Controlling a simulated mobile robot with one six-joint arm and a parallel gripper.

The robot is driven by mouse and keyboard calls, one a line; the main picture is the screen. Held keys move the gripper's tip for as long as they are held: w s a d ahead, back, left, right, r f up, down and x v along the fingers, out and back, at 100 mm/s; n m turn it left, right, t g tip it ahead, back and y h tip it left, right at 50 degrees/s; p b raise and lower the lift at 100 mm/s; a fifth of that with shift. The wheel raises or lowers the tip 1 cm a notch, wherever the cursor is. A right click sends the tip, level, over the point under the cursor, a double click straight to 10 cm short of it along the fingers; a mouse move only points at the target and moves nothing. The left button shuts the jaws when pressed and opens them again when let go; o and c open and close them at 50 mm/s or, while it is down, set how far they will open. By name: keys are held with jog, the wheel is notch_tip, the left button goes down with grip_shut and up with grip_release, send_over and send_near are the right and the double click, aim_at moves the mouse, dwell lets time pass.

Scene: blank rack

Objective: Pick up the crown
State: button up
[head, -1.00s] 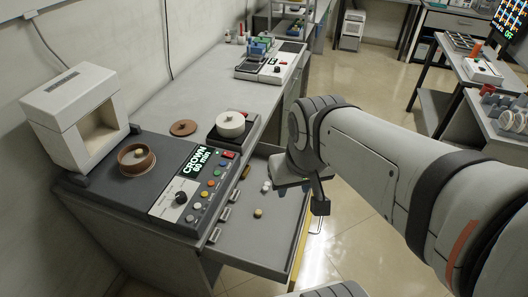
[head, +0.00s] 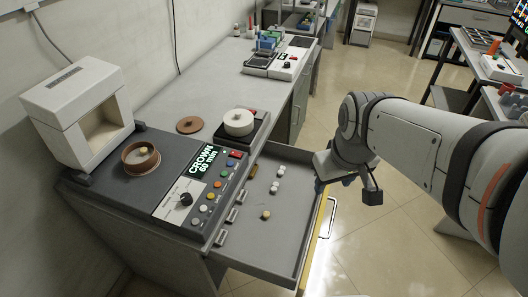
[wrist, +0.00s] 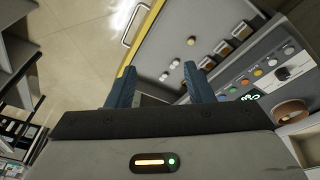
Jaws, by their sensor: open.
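No piece is clearly recognisable as the crown. Several tiny tooth-like pieces lie in the open drawer (head: 240,250): white pieces (head: 280,171) along its middle and a tan piece (head: 265,215) nearer the front. In the wrist view the tan piece (wrist: 191,41) and white pieces (wrist: 174,64) show beyond the fingers. Another small cream piece (head: 142,151) sits in a round brown dish (head: 130,166) on the machine labelled CROWN 60 min. My gripper (head: 320,186) is above the drawer's right side. In the wrist view my gripper (wrist: 160,70) is open, with nothing between its blue fingers.
The furnace machine (head: 160,200), with coloured buttons, stands left of the drawer. A white box-shaped chamber (head: 65,85) is behind it. A white round lidded pot (head: 238,118) and a brown disc (head: 190,125) are on the bench. Open floor (head: 370,240) lies right of the drawer.

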jog(key=w+a+f+n+g+b, duration=0.1)
jog(key=w+a+f+n+b, duration=0.3)
jog(key=w+f+n, duration=0.5)
jog(key=n+g+b, duration=0.2)
jog(key=n+b, duration=0.4)
jog(key=n, duration=0.8)
send_over(266, 213)
jog(key=f, duration=2)
jog(key=shift+s+d+f, duration=0.1)
jog(key=shift+s+f, duration=0.1)
jog(key=f, duration=0.7)
jog(key=shift+w+f, duration=0.15)
jog(key=shift+w, duration=0.05)
jog(key=shift+f, duration=0.4)
grip_shut()
